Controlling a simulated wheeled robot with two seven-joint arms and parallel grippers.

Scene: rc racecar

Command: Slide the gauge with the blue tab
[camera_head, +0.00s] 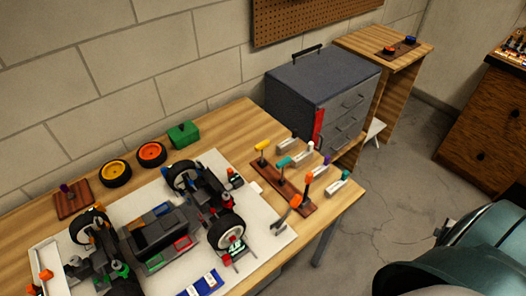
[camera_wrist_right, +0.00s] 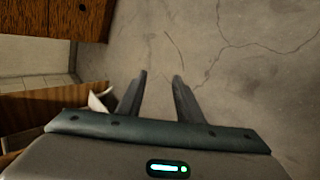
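I cannot make out for certain a gauge with a blue tab. Blue parts in the head view are a blue-and-white piece (camera_head: 203,285) at the bottom edge of the white mat, partly cut off, and a blue knob (camera_head: 410,40) beside a red knob (camera_head: 389,50) on a small board on the side stand. My right gripper (camera_wrist_right: 161,75) is open and empty over bare floor in the right wrist view. In the head view only my teal right arm (camera_head: 450,270) shows, at the lower right. My left gripper is not in view.
A partly built car (camera_head: 160,238) lies on the white mat (camera_head: 262,245) on the wooden table (camera_head: 235,123). Several coloured-handled tools stand around a wooden rack (camera_head: 290,190). Two wheels (camera_head: 151,153) and a green box (camera_head: 183,134) sit behind. A grey drawer cabinet (camera_head: 310,85) stands at the back.

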